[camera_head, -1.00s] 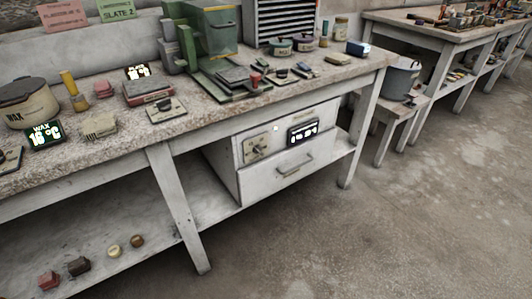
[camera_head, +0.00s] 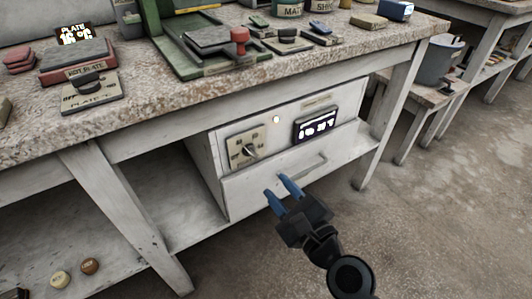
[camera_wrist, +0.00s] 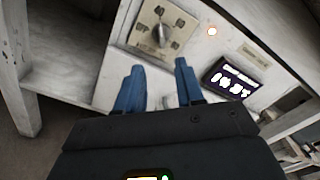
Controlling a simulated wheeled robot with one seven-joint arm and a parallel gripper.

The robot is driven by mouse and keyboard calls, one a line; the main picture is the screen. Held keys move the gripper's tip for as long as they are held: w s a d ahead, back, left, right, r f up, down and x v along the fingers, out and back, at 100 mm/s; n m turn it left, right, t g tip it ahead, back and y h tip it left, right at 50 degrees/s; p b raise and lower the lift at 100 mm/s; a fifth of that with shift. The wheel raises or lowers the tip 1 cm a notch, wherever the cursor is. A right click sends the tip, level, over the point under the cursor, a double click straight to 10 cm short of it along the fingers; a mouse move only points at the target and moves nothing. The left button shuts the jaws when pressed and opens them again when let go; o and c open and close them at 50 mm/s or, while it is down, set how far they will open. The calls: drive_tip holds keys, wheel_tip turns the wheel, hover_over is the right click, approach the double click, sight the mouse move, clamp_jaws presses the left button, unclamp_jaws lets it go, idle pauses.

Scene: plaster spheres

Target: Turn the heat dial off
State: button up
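The heat dial (camera_head: 248,151) is a dark pointer knob on a beige square plate, on the front of a white cabinet (camera_head: 226,188) under the bench. My gripper (camera_head: 284,187) has blue fingers that are apart and empty. It is in front of the cabinet, below and right of the dial, not touching it. The fingers also show in the wrist view (camera_wrist: 157,72). A lit indicator lamp (camera_head: 276,119) and a display (camera_head: 316,125) are right of the dial.
A drawer handle (camera_head: 302,167) juts out below the dial, close to my gripper. Bench legs (camera_head: 120,215) stand at either side. The stone benchtop (camera_head: 150,110) overhangs the cabinet and holds a hot plate, a plate dial and tools. The floor (camera_head: 440,220) at right is clear.

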sight(253, 155)
drive_tip(key=shift+m+y, duration=0.3)
drive_tip(key=x, duration=0.6)
drive_tip(key=b+x, duration=0.1)
drive_tip(key=x, duration=0.3)
drive_tip(key=shift+r, duration=0.3)
clamp_jaws()
